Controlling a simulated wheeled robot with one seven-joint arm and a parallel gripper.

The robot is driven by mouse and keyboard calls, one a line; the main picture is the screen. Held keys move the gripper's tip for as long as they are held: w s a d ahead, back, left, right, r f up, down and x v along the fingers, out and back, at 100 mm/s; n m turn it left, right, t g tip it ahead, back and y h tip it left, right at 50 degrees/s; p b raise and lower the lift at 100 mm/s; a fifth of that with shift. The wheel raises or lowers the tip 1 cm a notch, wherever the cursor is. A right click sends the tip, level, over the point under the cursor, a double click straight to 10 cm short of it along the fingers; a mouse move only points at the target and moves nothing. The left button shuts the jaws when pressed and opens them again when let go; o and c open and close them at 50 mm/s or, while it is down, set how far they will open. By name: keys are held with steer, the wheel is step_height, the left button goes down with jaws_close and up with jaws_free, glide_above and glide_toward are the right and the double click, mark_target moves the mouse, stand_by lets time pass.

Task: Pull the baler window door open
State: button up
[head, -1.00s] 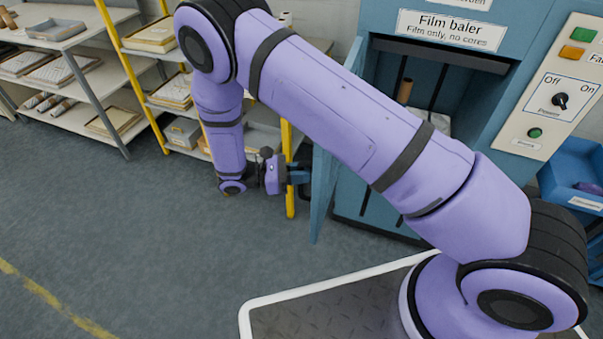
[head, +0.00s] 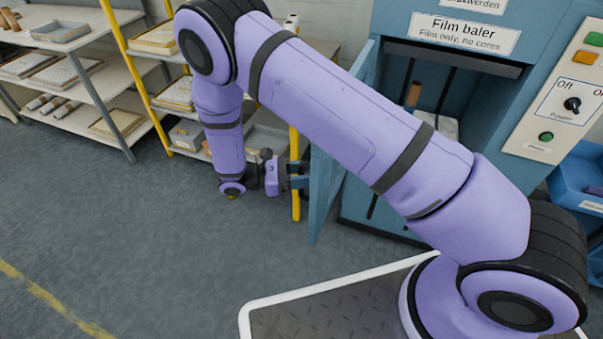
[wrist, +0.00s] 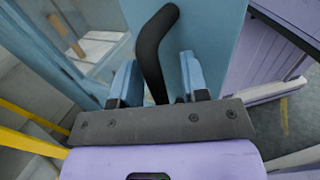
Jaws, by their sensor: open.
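The blue baler window door (head: 322,190) stands swung out from the blue film baler (head: 480,70), seen nearly edge-on in the head view. Its opening shows dark vertical bars, a brown roll and something pale inside. In the wrist view the door (wrist: 215,38) fills the upper middle, with a black bent handle (wrist: 152,52) on it. My gripper (head: 300,175) is at the outer side of the door. In the wrist view its two blue fingers (wrist: 160,85) are open, with the lower part of the handle between them. Whether either finger touches the handle cannot be told.
A control panel (head: 570,95) with a knob and buttons is on the right of the baler, above a blue bin (head: 578,180). Shelves (head: 75,75) and a yellow-post rack (head: 130,60) stand behind my arm. The floor at left is clear.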

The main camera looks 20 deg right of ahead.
steer(key=w+a, duration=0.2)
steer(key=a, duration=0.8)
steer(key=shift+a, duration=0.35)
steer(key=s+d+r+m+g+y, duration=0.1)
steer(key=d+r+m+y, duration=0.45)
steer(key=r, duration=0.85)
steer(key=s+d+r+m+y, duration=0.15)
steer(key=d+r+y, duration=0.45)
steer(key=d+r, duration=0.6)
steer(key=s+d+r+m+t+y, duration=0.2)
steer(key=s+d+r+m+t, duration=0.1)
steer(key=s, duration=0.4)
steer(key=s+d+r+m+t+y, duration=0.2)
steer(key=s+d+r+m+t, duration=0.1)
steer(key=s+r, duration=0.3)
steer(key=s+d+r+m+t+y, duration=0.2)
steer(key=s+d+r+m+t, duration=0.1)
steer(key=s+r, duration=0.2)
steer(key=shift+s+d+r+t, duration=0.2)
steer(key=shift+s+t, duration=0.1)
steer(key=shift+s, duration=1.05)
